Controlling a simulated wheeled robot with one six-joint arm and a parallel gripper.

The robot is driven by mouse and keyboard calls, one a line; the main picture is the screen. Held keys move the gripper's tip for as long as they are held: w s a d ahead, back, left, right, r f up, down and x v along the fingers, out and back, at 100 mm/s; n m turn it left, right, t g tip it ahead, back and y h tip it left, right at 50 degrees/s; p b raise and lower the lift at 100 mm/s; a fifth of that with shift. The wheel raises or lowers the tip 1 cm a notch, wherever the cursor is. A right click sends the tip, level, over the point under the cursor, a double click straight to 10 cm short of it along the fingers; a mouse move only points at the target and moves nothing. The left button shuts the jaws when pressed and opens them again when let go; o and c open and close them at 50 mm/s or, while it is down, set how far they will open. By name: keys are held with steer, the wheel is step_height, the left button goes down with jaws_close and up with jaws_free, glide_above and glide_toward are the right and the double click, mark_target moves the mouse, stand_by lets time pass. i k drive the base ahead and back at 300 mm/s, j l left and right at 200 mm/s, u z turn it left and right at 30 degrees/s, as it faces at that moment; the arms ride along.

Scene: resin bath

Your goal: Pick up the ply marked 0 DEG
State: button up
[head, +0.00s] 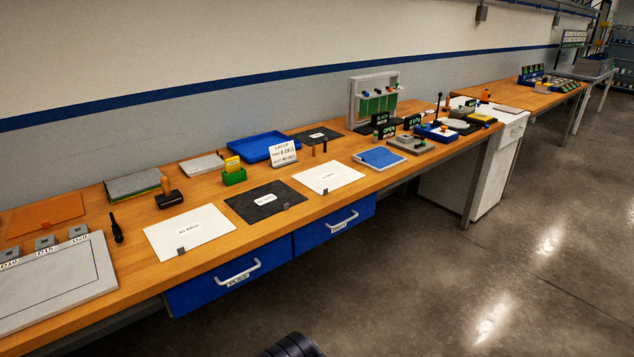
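Several flat plies lie along the wooden bench. A white sheet (343,182) right of centre has a small label that seems to read "0 DEG", though it is too small to be sure. A small dark tab sits at its front edge. To its left lies a black sheet (245,208) whose label I cannot read. Further left is a white sheet (165,238) that seems to read "45 DEG". Another labelled black sheet (303,136) lies at the back. My gripper is not in view; only a dark rounded part of my arm shows at the bottom edge.
A layup sign (284,153) and a blue tray (258,143) stand behind the sheets. Blue drawers (228,283) with handles sit below. The floor in front is clear.

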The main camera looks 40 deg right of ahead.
mark_target(323, 180)
steer(key=i+l, duration=0.25)
steer(key=l, duration=0.2)
steer(key=i+l, duration=0.25)
steer(key=l, duration=0.2)
steer(key=i+l, duration=0.25)
steer(key=l, duration=0.2)
steer(key=i+l, duration=0.25)
steer(key=l, duration=0.15)
steer(key=i+l, duration=0.3)
steer(key=l, duration=0.15)
steer(key=k+l+z, duration=0.05)
